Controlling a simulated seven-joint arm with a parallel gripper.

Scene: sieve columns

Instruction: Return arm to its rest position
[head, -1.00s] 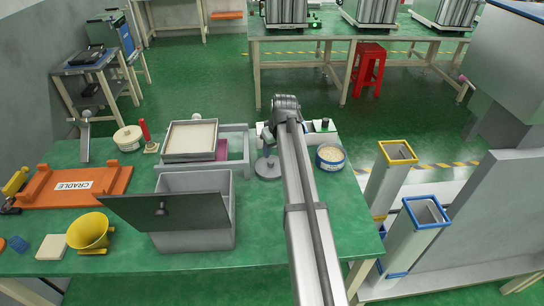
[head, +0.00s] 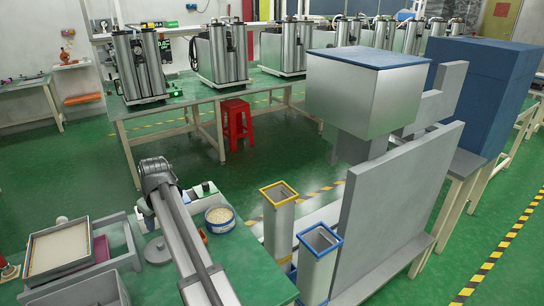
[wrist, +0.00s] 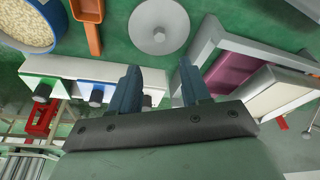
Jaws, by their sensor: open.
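My arm (head: 190,240) reaches forward over the green table, its wrist bent down near the table's far edge. My gripper (wrist: 160,85) shows in the wrist view with its two dark blue fingers apart and nothing between them. In the head view its fingertips are mostly hidden by my own wrist. In the wrist view a grey disc with a knob (wrist: 159,30) lies just beyond the fingers, and a white block with coloured patches (wrist: 60,68) lies to their left. I cannot tell the fingers' exact height above the table.
A blue-rimmed tub of pale grains (head: 220,218) stands right of my arm; a sand-coloured tray (head: 60,248) is left. Upright yellow-rimmed (head: 279,222) and blue-rimmed (head: 317,268) columns stand at the table's right, before a grey panel (head: 395,210). A red stool (head: 236,122) is beyond.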

